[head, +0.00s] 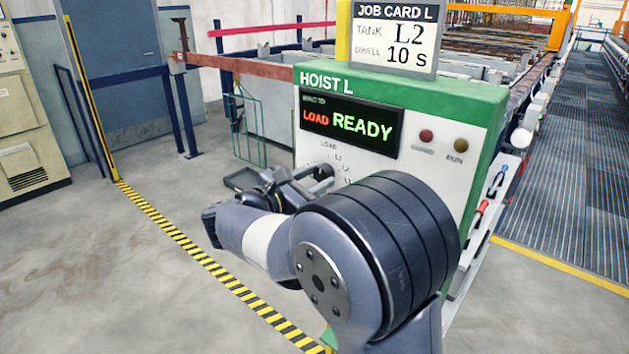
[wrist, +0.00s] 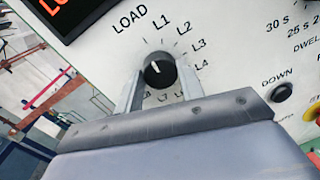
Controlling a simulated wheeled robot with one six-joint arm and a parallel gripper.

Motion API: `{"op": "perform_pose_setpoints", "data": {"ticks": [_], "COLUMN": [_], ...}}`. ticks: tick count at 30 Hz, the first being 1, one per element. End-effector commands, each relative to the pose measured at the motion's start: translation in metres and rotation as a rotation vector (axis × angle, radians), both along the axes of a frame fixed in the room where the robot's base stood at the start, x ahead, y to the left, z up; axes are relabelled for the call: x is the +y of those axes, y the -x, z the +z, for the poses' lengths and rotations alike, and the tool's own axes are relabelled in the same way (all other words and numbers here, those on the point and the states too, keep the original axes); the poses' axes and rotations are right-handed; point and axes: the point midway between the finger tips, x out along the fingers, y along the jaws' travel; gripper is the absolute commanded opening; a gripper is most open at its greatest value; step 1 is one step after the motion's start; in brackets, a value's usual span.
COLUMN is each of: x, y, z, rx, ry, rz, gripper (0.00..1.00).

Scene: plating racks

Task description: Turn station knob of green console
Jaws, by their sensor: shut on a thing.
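The green console (head: 497,155) is labelled HOIST L and has a white front panel. Its black station knob (wrist: 159,71) sits in a ring of labels LOAD, L1, L2, L3, L4 and more below. The knob's white mark points up, tilted slightly left, toward the LOAD side of the ring; the exact position is hard to tell. My gripper (wrist: 160,80) is shut on the knob, one finger on each side. In the head view my gripper (head: 322,179) is at the panel's dial, and my arm hides part of the panel. The display (head: 350,123) reads LOAD READY.
A job card (head: 394,38) above the console reads TANK L2, DWELL 10 S. In the wrist view a dark DOWN button (wrist: 282,94) and part of a dwell dial lie right of the knob. A yellow-black floor stripe (head: 190,242) runs left of my arm.

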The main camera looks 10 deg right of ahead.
Motion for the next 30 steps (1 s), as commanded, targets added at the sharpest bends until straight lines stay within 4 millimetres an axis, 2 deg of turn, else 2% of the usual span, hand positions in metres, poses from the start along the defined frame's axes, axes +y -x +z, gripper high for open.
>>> {"op": "perform_pose_setpoints", "data": {"ticks": [30], "x": [-0.0009], "y": [0.0012], "z": [-0.0045], "rx": [-0.728], "ry": [-0.529], "rz": [0.0], "gripper": [0.14]}}
